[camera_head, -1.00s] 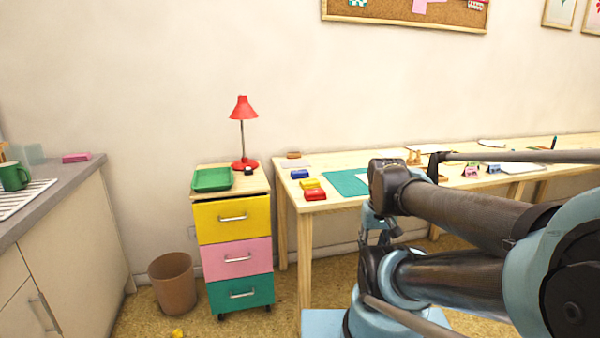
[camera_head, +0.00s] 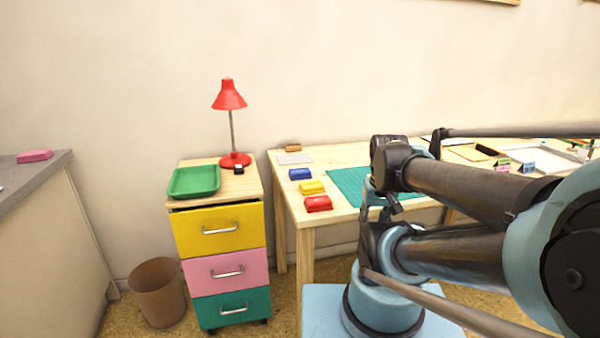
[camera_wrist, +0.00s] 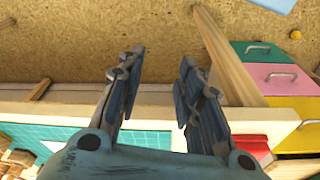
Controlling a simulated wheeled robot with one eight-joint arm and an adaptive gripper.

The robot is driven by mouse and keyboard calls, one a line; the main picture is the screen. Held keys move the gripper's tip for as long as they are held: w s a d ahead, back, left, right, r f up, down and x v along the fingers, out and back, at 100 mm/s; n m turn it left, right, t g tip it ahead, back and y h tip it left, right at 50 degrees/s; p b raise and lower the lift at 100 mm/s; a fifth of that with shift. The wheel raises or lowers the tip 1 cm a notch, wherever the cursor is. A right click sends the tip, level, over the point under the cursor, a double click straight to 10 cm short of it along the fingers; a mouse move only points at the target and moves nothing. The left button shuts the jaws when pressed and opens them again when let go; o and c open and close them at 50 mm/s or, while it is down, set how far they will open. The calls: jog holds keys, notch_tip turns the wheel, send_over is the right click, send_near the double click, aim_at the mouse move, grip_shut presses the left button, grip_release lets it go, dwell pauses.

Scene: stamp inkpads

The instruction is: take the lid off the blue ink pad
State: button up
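The blue ink pad (camera_head: 300,174) lies on the wooden table (camera_head: 340,157) near its left end, behind a yellow ink pad (camera_head: 311,187) and a red ink pad (camera_head: 318,204). Its lid looks closed. My gripper shows in the wrist view (camera_wrist: 158,75) with its two fingers spread apart and nothing between them. It points toward the floor and table edge, apart from the ink pads. In the head view my folded arm covers part of the table, and the fingertips cannot be made out. The blue ink pad is not clearly seen in the wrist view.
A drawer unit (camera_head: 222,250) stands left of the table, bearing a green tray (camera_head: 194,181), a red lamp (camera_head: 229,97) and a small dark stamp (camera_head: 239,169). A brown bin (camera_head: 157,291) stands beside it. A green mat (camera_head: 347,181) lies right of the pads.

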jog(key=shift+o, duration=0.3)
jog(key=o, duration=0.5)
jog(key=shift+s+r, duration=0.2)
jog(key=shift+o, duration=1.2)
jog(key=w+a+r+n, duration=0.2)
jog(key=w+r+n, duration=0.2)
jog(key=w+r, duration=0.2)
notch_tip(320, 180, up, 2)
jog(key=shift+a+n, duration=0.25)
jog(key=shift+n, duration=0.15)
notch_tip(320, 180, up, 12)
jog(key=n+g, duration=0.2)
jog(key=n, duration=1.4)
send_over(298, 170)
jog(key=f, duration=1.7)
jog(key=shift+s, duration=0.2)
